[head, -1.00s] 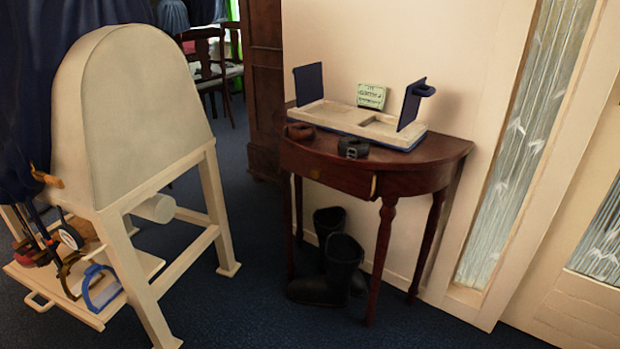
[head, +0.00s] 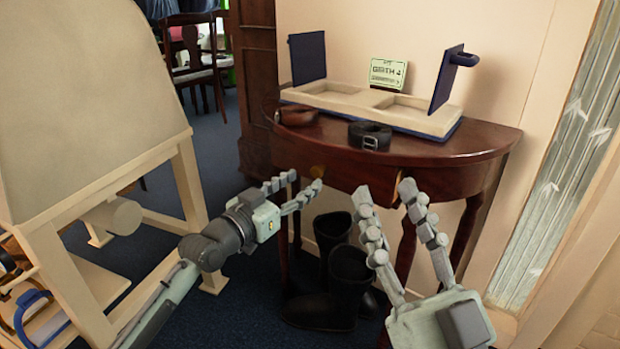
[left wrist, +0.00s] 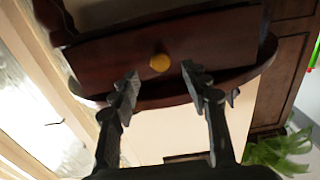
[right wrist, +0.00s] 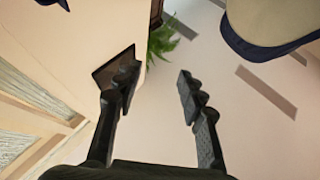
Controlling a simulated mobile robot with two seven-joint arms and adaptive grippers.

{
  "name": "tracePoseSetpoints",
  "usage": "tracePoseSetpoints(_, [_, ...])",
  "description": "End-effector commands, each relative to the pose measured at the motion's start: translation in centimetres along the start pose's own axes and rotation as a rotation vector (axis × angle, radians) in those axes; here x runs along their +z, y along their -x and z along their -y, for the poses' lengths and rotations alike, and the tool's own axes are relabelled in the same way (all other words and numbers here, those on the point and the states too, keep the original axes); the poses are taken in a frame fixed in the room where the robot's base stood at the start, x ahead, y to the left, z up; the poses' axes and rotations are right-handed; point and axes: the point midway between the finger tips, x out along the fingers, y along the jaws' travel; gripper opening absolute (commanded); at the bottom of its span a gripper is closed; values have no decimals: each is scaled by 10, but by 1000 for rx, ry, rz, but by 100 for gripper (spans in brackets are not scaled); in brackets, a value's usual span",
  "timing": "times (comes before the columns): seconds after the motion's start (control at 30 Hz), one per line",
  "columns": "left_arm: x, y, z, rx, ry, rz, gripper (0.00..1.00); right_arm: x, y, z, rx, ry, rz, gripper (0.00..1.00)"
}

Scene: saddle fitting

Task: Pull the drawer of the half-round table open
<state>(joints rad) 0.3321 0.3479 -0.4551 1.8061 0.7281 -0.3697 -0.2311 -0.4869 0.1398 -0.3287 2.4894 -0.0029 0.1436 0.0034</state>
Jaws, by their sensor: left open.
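The dark red half-round table (head: 470,146) stands against the wall. Its drawer (head: 350,178) has a small brass knob (head: 317,171). A pale strip shows at the drawer front's right edge; I cannot tell how far it stands out. My left gripper (head: 305,181) is open and empty in front of the drawer. In the left wrist view the knob (left wrist: 160,62) lies just beyond and between its fingertips (left wrist: 160,76), apparently untouched. My right gripper (head: 385,191) is open and empty, before the drawer's right end. The right wrist view shows nothing between its fingers (right wrist: 157,67).
On the table top lie a brown strap (head: 297,115), a black belt (head: 370,135) and a cream tray (head: 425,121) with blue uprights, with a green sign (head: 388,73) behind. Black boots (head: 335,290) stand beneath. A cream wooden stand (head: 85,110) is at the left.

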Motion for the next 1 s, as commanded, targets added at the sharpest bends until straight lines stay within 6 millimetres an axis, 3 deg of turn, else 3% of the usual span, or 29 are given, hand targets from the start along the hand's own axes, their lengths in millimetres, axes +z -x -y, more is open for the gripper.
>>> tracePoseSetpoints(0.23, [1, -34, 0, -1, 1, 1, 46, -8, 1, -2, 1, 4, -60, 40])
tracePoseSetpoints(0.6, [1, -40, 0, 0, 1, 3, 46, -10, 0, -2, 2, 6, -74, 40])
tracePoseSetpoints(1.0, [1, -40, 0, -1, 1, 3, 0, -10, 0, -2, 2, 6, -73, 40])
